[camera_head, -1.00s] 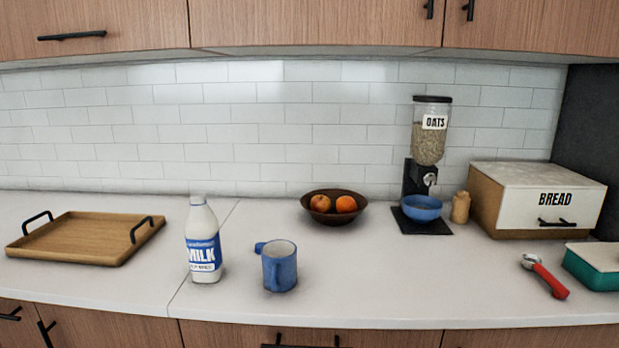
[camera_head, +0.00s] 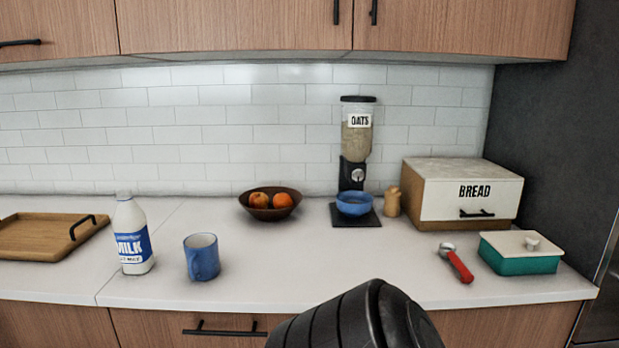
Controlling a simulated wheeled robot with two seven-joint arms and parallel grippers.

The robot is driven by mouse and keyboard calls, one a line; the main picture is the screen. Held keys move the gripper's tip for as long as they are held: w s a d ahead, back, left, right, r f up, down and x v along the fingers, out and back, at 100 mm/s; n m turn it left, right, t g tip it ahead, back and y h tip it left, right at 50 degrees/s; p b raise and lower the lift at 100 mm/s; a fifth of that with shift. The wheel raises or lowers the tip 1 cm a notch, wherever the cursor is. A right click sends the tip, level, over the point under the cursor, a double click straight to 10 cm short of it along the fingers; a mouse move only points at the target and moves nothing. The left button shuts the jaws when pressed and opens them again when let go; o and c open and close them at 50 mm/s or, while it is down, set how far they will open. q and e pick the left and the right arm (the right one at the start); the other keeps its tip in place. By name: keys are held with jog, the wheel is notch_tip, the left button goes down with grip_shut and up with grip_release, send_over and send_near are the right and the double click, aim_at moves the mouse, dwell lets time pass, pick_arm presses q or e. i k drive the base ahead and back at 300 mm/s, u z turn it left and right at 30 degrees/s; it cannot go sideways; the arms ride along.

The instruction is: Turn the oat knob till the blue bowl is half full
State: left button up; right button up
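The oat dispenser (camera_head: 357,140) stands against the tiled wall, right of centre, with a clear hopper marked OATS and partly filled with oats. Its silver knob (camera_head: 358,174) is on the front of the black stand. The blue bowl (camera_head: 355,204) sits on the dispenser's black base under the outlet. How much is in the bowl is hard to tell at this size. A black part of my own arm shows at the bottom centre, in front of the counter. Neither gripper's fingers are in view.
A brown fruit bowl (camera_head: 270,203) stands left of the dispenser. A small wooden shaker (camera_head: 391,201) and the bread box (camera_head: 464,192) are close on its right. The milk bottle (camera_head: 131,234), blue mug (camera_head: 202,257), red-handled scoop (camera_head: 456,263) and teal box (camera_head: 519,253) stand nearer. The counter before the dispenser is clear.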

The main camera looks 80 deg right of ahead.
aim_at(358, 175)
jog(key=k, duration=0.7)
jog(key=z, duration=0.9)
